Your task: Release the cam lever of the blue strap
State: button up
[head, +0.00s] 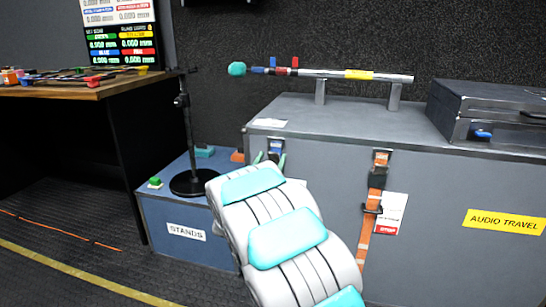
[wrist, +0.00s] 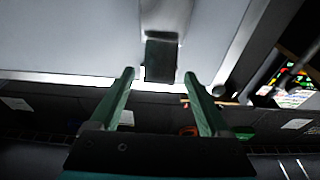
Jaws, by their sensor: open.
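The blue strap (head: 276,146) shows as a small blue patch on the front of the large grey case, near its left end. My arm hides most of what lies below it. My gripper (head: 270,157) is at this spot, its green fingers on either side of the strap fitting. In the wrist view my gripper (wrist: 159,75) is open, and a dark block (wrist: 161,58), seemingly the cam lever or its buckle, stands between the fingertips. A gap shows on each side of it. I cannot tell whether the fingers touch it.
An orange strap (head: 374,205) with a dark buckle hangs on the grey case (head: 325,170) to the right. A blue stands box (head: 180,215) with a black stand (head: 188,130) is at left. A microphone boom (head: 330,75) lies above the case, and a dark case (head: 490,110) sits on it.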

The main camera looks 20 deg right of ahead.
jog(key=v, duration=0.5)
jog(key=shift+s, duration=0.15)
jog(key=shift+a, duration=0.1)
jog(key=s+a+f+n+g+y, duration=0.2)
jog(key=s+a+f+g+y, duration=0.15)
jog(key=s+a+y, duration=0.3)
jog(key=s+a+f+n+g+y, duration=0.3)
jog(key=s+a+g+y, duration=0.15)
jog(key=s+a, duration=0.25)
jog(key=s+d+f+n+g+y+p, duration=0.1)
jog(key=s+g, duration=0.9)
jog(key=s, duration=2.9)
jog(key=shift+d+f+n, duration=0.25)
jog(key=shift+f+n, duration=0.25)
jog(key=shift+n, duration=0.1)
